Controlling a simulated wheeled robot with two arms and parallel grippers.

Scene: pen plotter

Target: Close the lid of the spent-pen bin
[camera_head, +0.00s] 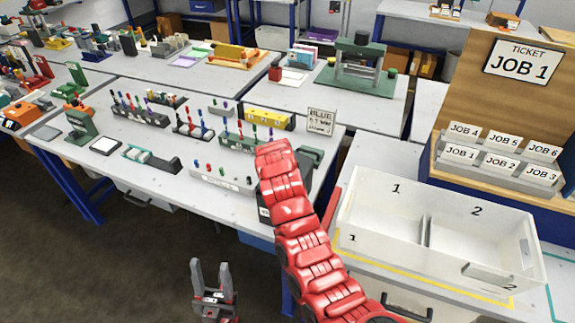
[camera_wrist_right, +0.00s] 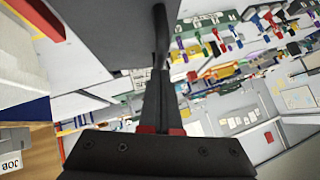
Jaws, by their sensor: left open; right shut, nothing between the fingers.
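The spent-pen bin appears to be the dark box (camera_head: 311,160) at the right end of the pen table, largely hidden behind my red right arm. The angle of its lid cannot be told. In the right wrist view, a dark grey panel (camera_wrist_right: 105,22) fills the top, perhaps part of the bin. My right gripper (camera_wrist_right: 160,72) is shut and empty close to that panel; contact cannot be told. The head view hides this gripper behind its arm. My left gripper (camera_head: 212,275) is open and empty, low in front of the table, fingers up, well away from the bin.
A white two-compartment tray (camera_head: 372,232) stands on the table at right, beside my right arm. Pen racks (camera_head: 192,128), a yellow block (camera_head: 266,119) and a small sign (camera_head: 320,121) stand near the bin. A ticket board (camera_head: 520,62) rises at right. Open floor lies front left.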

